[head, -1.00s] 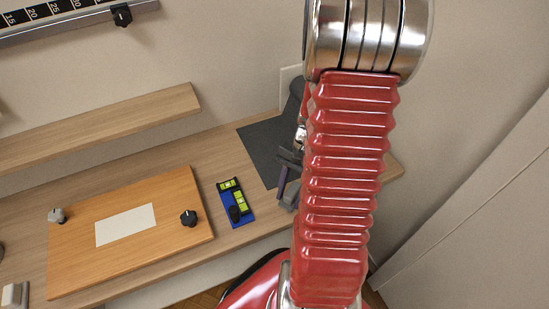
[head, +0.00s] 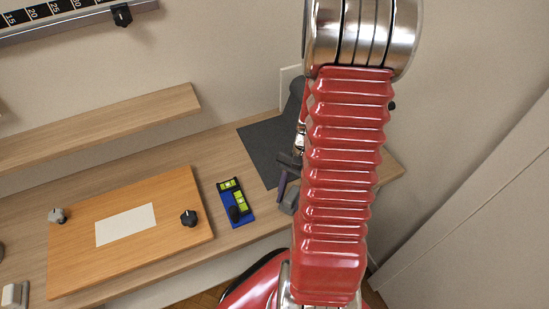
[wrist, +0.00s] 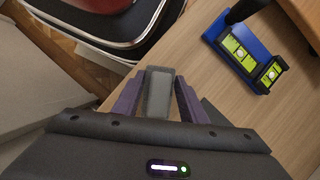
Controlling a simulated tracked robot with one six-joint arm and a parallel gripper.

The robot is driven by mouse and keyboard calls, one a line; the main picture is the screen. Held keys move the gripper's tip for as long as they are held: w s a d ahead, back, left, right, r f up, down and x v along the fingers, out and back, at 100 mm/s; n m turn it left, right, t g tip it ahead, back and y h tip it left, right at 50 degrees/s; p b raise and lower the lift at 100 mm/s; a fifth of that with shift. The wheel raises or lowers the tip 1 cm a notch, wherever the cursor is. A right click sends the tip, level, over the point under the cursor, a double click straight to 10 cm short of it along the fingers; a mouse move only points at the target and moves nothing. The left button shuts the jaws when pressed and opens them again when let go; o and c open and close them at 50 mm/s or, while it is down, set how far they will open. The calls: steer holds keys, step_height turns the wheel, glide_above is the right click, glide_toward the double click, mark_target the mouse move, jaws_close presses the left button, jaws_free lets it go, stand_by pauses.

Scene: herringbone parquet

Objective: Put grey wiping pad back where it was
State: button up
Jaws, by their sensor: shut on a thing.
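The grey wiping pad (wrist: 158,92) is a small grey block between the two dark purple fingers of my gripper (wrist: 158,88) in the wrist view. My gripper is shut on it. In the head view the pad (head: 289,201) shows just left of my red arm, by the table's front edge, with my gripper (head: 283,182) above it. My arm hides part of both. I cannot tell whether the pad touches the table top.
A dark mat (head: 262,150) lies on the wooden table left of my arm. A blue holder with yellow-green levels (head: 236,203) stands left of the gripper. A wooden board with knobs (head: 172,225) lies further left. A shelf (head: 100,125) is behind.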

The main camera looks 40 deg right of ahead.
steer(key=shift+f, duration=0.2)
steer(key=o, duration=1.1)
steer(key=shift+o, duration=0.4)
steer(key=shift+o, duration=1.4)
steer(key=shift+r, duration=0.2)
steer(key=shift+r, duration=4.75)
